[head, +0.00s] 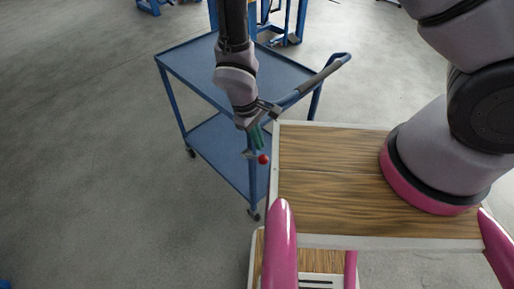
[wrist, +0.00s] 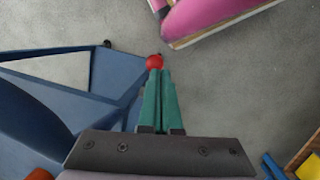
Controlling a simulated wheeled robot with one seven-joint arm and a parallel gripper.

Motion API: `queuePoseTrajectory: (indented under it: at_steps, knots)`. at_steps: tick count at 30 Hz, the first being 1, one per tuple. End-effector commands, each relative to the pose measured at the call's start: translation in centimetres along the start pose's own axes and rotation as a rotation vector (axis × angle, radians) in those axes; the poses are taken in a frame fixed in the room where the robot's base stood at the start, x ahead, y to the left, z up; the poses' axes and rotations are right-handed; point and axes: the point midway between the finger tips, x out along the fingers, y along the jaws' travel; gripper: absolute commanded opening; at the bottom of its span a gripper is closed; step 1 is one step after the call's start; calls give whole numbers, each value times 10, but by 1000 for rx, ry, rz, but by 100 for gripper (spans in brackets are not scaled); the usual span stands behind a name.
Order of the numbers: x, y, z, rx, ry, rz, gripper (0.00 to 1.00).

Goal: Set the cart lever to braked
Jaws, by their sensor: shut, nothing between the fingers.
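A blue two-shelf cart (head: 197,66) stands left of centre in the head view; part of it shows at the left of the wrist view (wrist: 35,112). The lever's red ball knob (head: 263,159) is at the cart's near corner, below the top shelf. My gripper (head: 257,146) points down just above the knob, its green fingers shut and empty. In the wrist view the red knob (wrist: 155,62) is right at the tips of the shut fingers (wrist: 158,73). I cannot tell whether they touch. The lever's arm is mostly hidden, so its setting is unclear.
The cart's push handle (head: 320,76) rises at its right end, close to my arm. My own wood-topped base is right of the knob. Grey floor (head: 85,150) is clear to the left. Blue frames (head: 283,25) stand behind the cart.

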Motion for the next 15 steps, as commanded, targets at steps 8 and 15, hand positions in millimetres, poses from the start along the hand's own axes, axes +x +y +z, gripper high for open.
queuePoseTrajectory:
  at_steps: [8, 15]
  knots:
    - [-46, -5, 27, 1, 5, 0, 0]
    - [-59, -6, 35, 1, 4, 0, 0]
